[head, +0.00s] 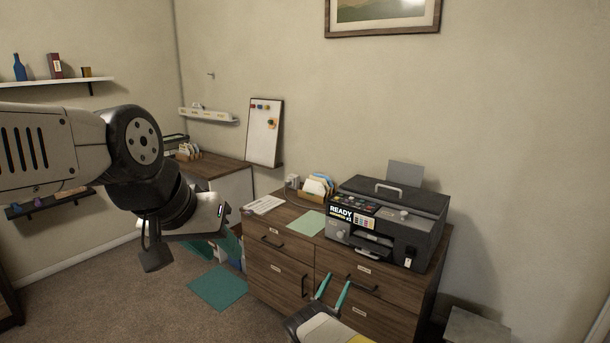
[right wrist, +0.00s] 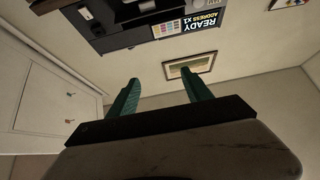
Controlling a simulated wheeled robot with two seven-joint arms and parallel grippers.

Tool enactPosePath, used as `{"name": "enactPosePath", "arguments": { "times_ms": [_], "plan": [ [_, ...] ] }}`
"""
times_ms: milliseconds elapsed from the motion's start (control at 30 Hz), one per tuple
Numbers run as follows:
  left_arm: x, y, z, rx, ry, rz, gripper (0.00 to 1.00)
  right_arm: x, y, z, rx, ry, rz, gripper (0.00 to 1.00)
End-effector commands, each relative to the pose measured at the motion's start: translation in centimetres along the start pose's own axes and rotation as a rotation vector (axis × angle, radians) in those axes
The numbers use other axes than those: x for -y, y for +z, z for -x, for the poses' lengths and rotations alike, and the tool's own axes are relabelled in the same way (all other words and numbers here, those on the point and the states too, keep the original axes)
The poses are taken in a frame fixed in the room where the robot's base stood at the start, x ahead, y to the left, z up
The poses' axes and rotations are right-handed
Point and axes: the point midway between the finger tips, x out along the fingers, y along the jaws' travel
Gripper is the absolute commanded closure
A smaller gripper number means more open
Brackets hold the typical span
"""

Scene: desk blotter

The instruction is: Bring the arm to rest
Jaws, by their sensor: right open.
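My right gripper (head: 333,288) is at the bottom of the head view, in front of the wooden cabinet. Its two teal fingers are apart with nothing between them. They also show in the right wrist view (right wrist: 161,87), spread and empty. My left arm comes in from the left of the head view, and its gripper end (head: 190,232) hangs left of the cabinet.
The wooden cabinet (head: 278,268) bears a black printer (head: 410,238) reading READY, a green sheet (head: 306,223) and a card holder (head: 314,191). A whiteboard (head: 262,140) leans against the wall behind. A teal mat (head: 219,288) lies on the carpet.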

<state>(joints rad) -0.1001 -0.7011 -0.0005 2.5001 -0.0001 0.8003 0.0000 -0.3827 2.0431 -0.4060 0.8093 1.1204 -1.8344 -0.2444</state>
Motion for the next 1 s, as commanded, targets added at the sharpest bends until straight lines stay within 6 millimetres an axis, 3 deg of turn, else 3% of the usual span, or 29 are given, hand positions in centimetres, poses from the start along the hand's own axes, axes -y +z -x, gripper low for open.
{"name": "enactPosePath", "arguments": {
  "times_ms": [333, 567, 767, 1000],
  "plan": [
    [0.0, 0.0, 0.0, 0.001, 0.0, 0.0, 0.64, 1.9, -0.5, -5.3, 0.073, -0.002, -0.028, 0.42],
    [0.0, 0.0, 0.0, 0.001, 0.0, 0.0, 0.64, 3.7, -1.3, -11.0, 0.167, -0.011, -0.065, 0.42],
    [0.0, 0.0, 0.0, 0.001, 0.0, 0.0, 0.64, 5.4, -3.2, -18.2, 0.302, -0.03, -0.12, 0.42],
    [0.0, 0.0, 0.0, 0.001, 0.0, 0.0, 0.64, 6.6, -8.4, -27.4, 0.54, -0.093, -0.224, 0.42]
  ]
}}
